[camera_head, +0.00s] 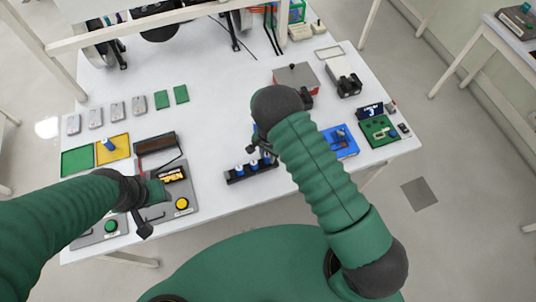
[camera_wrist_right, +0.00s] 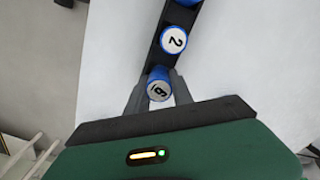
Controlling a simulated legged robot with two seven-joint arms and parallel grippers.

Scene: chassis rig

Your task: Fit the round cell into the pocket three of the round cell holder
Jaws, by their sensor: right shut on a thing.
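The round cell holder (camera_head: 236,181) is a black strip near the front middle of the table, with several blue cells with white tops along it. In the right wrist view the holder (camera_wrist_right: 157,58) runs up from between my fingers. My right gripper (camera_wrist_right: 158,100) is shut on the round cell (camera_wrist_right: 158,88), blue with a numbered white top, at the near end of the strip. I cannot tell how deep it sits. A cell marked 2 (camera_wrist_right: 173,40) stands beyond it. My left gripper (camera_head: 144,212) is over the grey switch panel at left; its fingers are unclear.
A green and yellow tray (camera_head: 77,161) with a blue piece stands at left. A blue board (camera_head: 342,141) and a green board (camera_head: 379,130) lie at right. The table middle is clear.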

